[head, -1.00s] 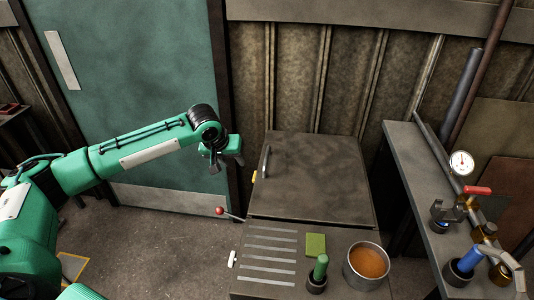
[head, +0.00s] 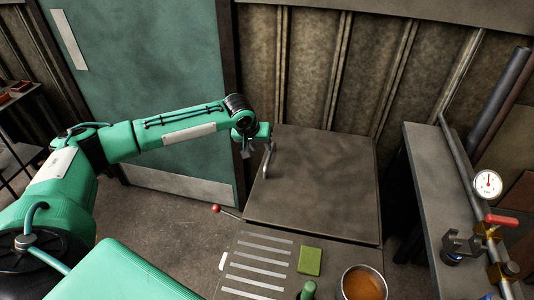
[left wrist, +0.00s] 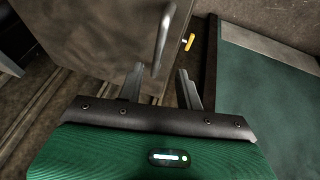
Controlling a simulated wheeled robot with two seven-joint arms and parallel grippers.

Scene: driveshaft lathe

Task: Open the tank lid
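The tank lid (head: 315,185) is a flat, dark brown-grey square panel, lying closed on the tank. Its metal bar handle (head: 268,160) stands near the lid's left edge. In the left wrist view the handle (left wrist: 164,35) shows just beyond the fingertips, with its near end between them. My left gripper (head: 246,150) is beside the handle's upper left in the head view. Its two fingers are spread in the left wrist view (left wrist: 160,70), and I see no grip on the handle. My right gripper is out of view.
A red-knobbed lever (head: 215,208) sticks out left of the tank. A slotted top, a green pad (head: 310,260) and a pot of orange liquid (head: 362,284) are in front. A bench with a gauge (head: 488,184) stands right. A yellow piece (left wrist: 188,42) is beside the lid.

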